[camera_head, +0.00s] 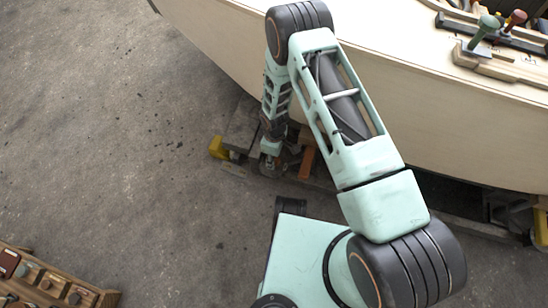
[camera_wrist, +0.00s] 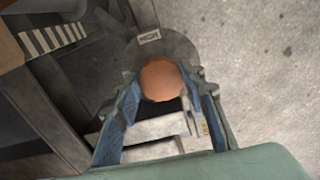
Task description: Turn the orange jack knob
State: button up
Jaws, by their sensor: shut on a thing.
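The orange knob (camera_wrist: 161,80) shows as a round, orange-brown top in the wrist view. My gripper (camera_wrist: 161,92) has its two blue-padded fingers on either side of the knob, shut on it. A grey rounded plate with a small label (camera_wrist: 149,37) lies just beyond the knob.
The pale plywood hull (camera_head: 430,90) curves over the work spot. Dark beams (camera_wrist: 50,100) and a striped block (camera_wrist: 52,38) stand left in the wrist view. A yellow foot (camera_head: 218,147) sits by the cradle. A wooden tool box (camera_head: 50,285) is at lower left. Concrete floor (camera_head: 110,130) is open at left.

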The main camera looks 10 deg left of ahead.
jog(key=shift+a+n, duration=0.1)
jog(key=shift+n, duration=0.3)
jog(key=o, duration=0.9)
jog(key=shift+c, duration=0.2)
jog(key=shift+r, duration=0.1)
notch_tip(320, 180, up, 12)
dwell(0.5)
